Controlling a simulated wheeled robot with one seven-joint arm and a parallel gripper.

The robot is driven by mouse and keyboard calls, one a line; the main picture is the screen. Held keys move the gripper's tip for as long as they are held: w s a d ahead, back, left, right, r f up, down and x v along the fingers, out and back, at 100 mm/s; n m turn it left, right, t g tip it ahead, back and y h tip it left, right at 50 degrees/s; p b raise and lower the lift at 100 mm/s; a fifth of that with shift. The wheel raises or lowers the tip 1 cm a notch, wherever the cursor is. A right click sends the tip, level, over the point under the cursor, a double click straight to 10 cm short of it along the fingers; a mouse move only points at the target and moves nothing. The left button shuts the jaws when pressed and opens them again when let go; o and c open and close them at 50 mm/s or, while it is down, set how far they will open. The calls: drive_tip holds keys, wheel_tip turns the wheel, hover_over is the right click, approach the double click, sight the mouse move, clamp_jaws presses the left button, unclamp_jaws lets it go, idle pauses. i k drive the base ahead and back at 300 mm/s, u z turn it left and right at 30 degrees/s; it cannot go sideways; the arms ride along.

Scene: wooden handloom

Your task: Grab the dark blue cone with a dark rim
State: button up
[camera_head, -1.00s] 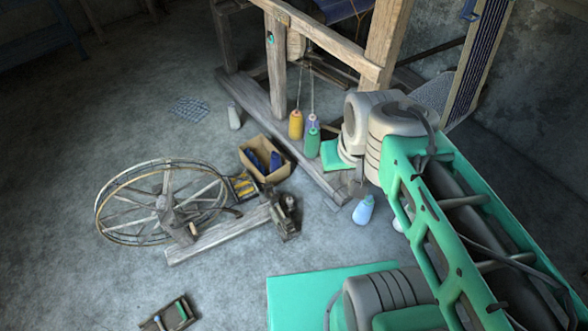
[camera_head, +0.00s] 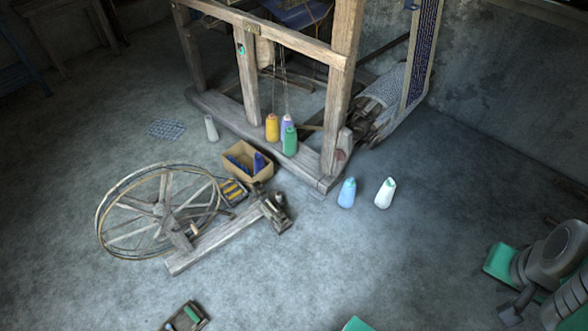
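A cardboard box (camera_head: 236,171) stands on the floor near the loom's base beam. Dark blue items lie in it: an upright dark blue cone (camera_head: 259,162) at its right side and a lower dark blue shape (camera_head: 238,165) to the left. The dark rim is too small to make out. My arm shows only in part at the lower right edge, far from the box. I cannot make out my gripper in this view.
The wooden loom frame (camera_head: 336,110) rises behind the box. Yellow (camera_head: 272,128), lilac (camera_head: 287,122) and green (camera_head: 290,142) cones stand by its beam. Light blue (camera_head: 347,193) and white (camera_head: 385,194) cones stand to the right. A spinning wheel (camera_head: 160,212) is left.

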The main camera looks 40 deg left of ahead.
sight(260, 164)
drive_tip(key=u, duration=0.3)
drive_tip(key=i, duration=1.2)
drive_tip(key=u, duration=1)
drive_tip(key=i, duration=1.05)
drive_tip(key=u, duration=1.6)
drive_tip(key=i, duration=0.5)
drive_tip(key=u, duration=0.45)
